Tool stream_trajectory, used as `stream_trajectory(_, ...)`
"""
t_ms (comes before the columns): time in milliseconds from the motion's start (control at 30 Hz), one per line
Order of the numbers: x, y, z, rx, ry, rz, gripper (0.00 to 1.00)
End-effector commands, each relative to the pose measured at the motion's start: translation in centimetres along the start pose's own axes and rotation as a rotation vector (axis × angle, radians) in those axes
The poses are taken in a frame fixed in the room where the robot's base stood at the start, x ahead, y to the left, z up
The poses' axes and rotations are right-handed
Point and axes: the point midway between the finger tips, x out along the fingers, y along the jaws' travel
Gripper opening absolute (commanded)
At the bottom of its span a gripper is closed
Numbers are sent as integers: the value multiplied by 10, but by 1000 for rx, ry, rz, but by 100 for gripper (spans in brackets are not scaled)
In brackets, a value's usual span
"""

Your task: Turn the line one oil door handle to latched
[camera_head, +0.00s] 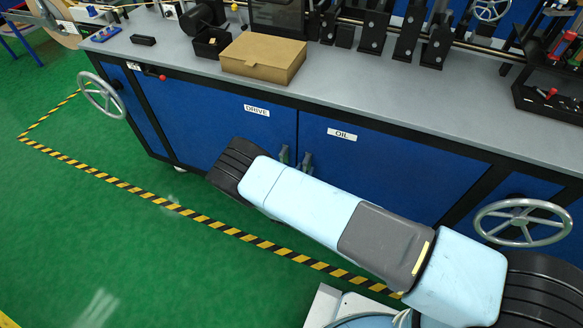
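The oil door (390,165) is a blue panel with a white OIL label (342,134) on the front of the long bench. It looks closed. A small grey upright piece, seemingly the oil door handle (307,161), shows at the door's left edge. Its lower part is hidden behind my pale blue arm, and I cannot tell whether it is latched. A similar piece (284,155) stands just left of it, on the drive door side. My gripper is not visible; my arm crosses in front of the doors.
The drive door (220,125) is left of the oil door. Handwheels stick out at the bench's left (102,97) and right (523,222). A cardboard box (263,57) sits on the grey benchtop (350,82). Green floor (100,235) with striped tape (200,217) is clear at left.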

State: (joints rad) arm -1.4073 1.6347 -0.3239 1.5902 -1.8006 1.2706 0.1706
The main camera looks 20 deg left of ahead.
Motion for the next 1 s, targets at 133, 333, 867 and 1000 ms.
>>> stream_trajectory(133, -1, 0, 0, -1, -1, 1, 43)
stream_trajectory(333, -12, 1, 0, -2, 0, 3, 43)
stream_trajectory(867, -109, 1, -1, -1, 1, 3, 43)
stream_trajectory(1000, -128, 1, -1, -1, 0, 3, 43)
